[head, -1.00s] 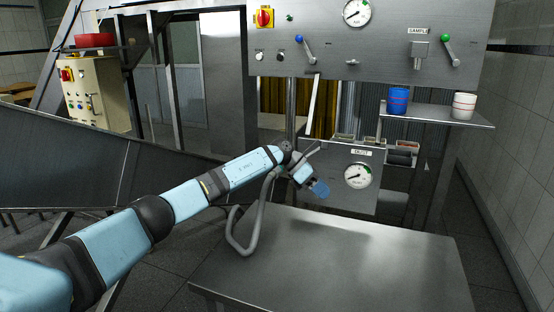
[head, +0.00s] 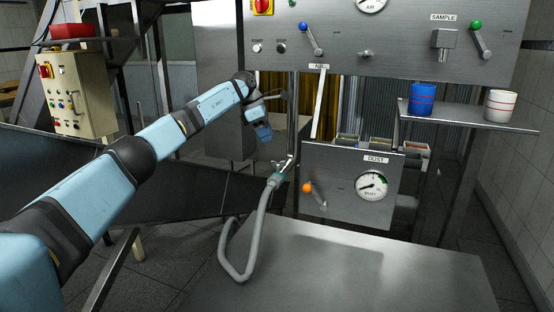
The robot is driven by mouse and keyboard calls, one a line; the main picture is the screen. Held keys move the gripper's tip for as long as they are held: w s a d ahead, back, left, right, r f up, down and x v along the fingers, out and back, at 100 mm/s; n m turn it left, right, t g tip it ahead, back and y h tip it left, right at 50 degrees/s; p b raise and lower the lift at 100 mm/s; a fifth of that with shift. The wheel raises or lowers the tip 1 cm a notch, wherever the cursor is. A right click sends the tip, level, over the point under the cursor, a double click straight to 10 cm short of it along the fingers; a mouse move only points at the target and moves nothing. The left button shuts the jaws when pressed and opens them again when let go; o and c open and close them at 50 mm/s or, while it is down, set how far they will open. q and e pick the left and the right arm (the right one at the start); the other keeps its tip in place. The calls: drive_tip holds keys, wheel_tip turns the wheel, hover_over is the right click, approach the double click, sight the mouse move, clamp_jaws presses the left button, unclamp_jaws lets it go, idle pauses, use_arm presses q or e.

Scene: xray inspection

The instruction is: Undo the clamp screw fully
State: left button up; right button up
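A grey hose (head: 263,215) rises from beside the metal table to a metal pipe. A small clamp (head: 277,179) with a greenish tint sits around the hose's upper end, with small metal parts just above it. The clamp screw is too small to make out clearly. My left gripper (head: 263,133) is above and slightly left of the clamp, apart from it. Its blue fingers point down, and I cannot tell whether they are open or shut. My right gripper is not in view.
The bare metal table (head: 345,275) lies in front. A dust panel (head: 340,208) with a gauge and an orange-knobbed lever (head: 310,190) stands right of the hose. A blue cup (head: 421,100) and a white cup (head: 500,106) stand on the shelf (head: 465,120).

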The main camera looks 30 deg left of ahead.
sight(278, 165)
use_arm(q)
drive_tip(key=x, duration=0.9)
drive_tip(key=shift+w+f, duration=0.2)
drive_tip(key=shift+f, duration=0.05)
clamp_jaws()
